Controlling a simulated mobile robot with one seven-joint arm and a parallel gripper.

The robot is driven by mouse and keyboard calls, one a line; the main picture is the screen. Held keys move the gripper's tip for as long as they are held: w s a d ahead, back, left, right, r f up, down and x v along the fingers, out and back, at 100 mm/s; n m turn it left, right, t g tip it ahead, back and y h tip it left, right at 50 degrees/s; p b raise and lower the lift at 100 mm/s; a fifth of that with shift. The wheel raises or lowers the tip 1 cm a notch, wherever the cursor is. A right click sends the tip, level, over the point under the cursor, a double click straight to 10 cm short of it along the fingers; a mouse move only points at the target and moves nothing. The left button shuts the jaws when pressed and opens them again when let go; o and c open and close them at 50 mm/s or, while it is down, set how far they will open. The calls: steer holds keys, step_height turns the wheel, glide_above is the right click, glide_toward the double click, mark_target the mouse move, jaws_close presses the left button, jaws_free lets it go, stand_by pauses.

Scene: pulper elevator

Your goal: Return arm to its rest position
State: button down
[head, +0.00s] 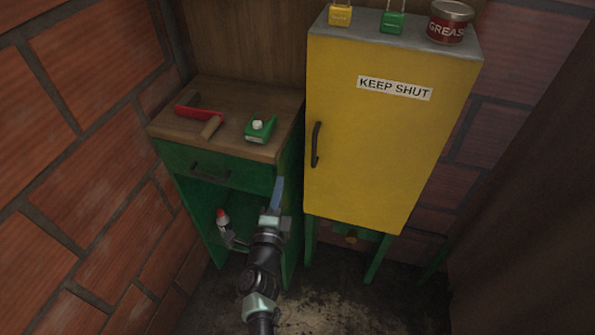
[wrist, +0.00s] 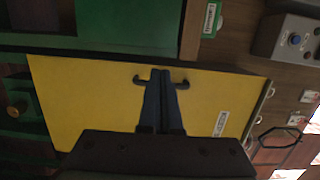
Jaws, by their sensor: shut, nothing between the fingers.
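My gripper (head: 277,183) is in front of the green cabinet, near its right side and left of the yellow cabinet. Its blue fingers are together with nothing between them. In the wrist view the closed fingertips (wrist: 161,72) overlap the black handle (wrist: 140,80) of the yellow cabinet; I cannot tell from this view how far apart they are. In the head view the handle (head: 316,145) is clear of the gripper. My arm reaches up from the bottom of the head view.
The yellow cabinet (head: 385,130) is shut, with padlocks and a grease can (head: 450,22) on top. The green cabinet (head: 205,165) carries a red tool (head: 200,113) and a green container (head: 259,130). Brick walls enclose the sides.

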step_height(320, 180, up, 40)
steer(key=s+a+r+n+t+y+p, duration=0.15)
steer(key=a+n+t+y+p, duration=0.3)
steer(key=n, duration=0.65)
steer(key=s+d+r+n+t+h+p, duration=0.1)
steer(key=s+d+r+n, duration=0.3)
steer(key=s+r, duration=0.6)
steer(key=s+d+r+n+t+h+p, duration=0.2)
steer(key=s+d+r+n+t, duration=0.2)
steer(key=s+r, duration=0.6)
step_height(320, 180, up, 6)
steer(key=shift+s+d+r, duration=0.2)
steer(key=shift+s+d, duration=0.05)
steer(key=shift+d, duration=0.9)
